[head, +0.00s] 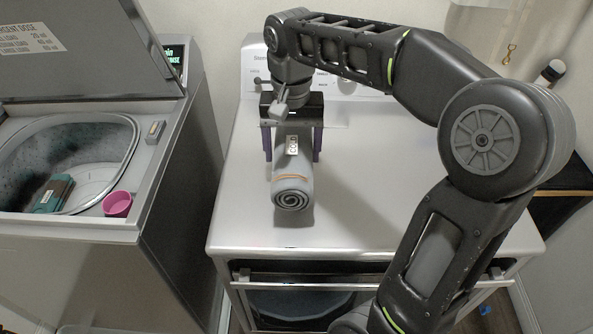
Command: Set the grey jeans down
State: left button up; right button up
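The grey jeans (292,172) are a tight roll with an orange band and a white tag reading "COLD". In the head view the roll lies on the white top of the front-loading machine (380,190), its spiral end facing me. My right gripper (292,150) is over the roll's far part, with one finger on each side. The fingers stand wide, a narrow gap showing at the left one, so it looks open around the roll. The far end of the roll is hidden under the gripper. My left gripper is not in view.
A topload washer (165,195) with its lid up stands at the left, a gap between the machines. A pink cup (117,204) sits on its rim and a teal-and-brown item (54,193) by its opening. My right arm crosses the right side. The white top is clear around the roll.

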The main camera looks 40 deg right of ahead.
jog(key=shift+f, duration=0.45)
jog(key=shift+f, duration=1.9)
jog(key=o, duration=2.1)
jog(key=shift+f, duration=0.15)
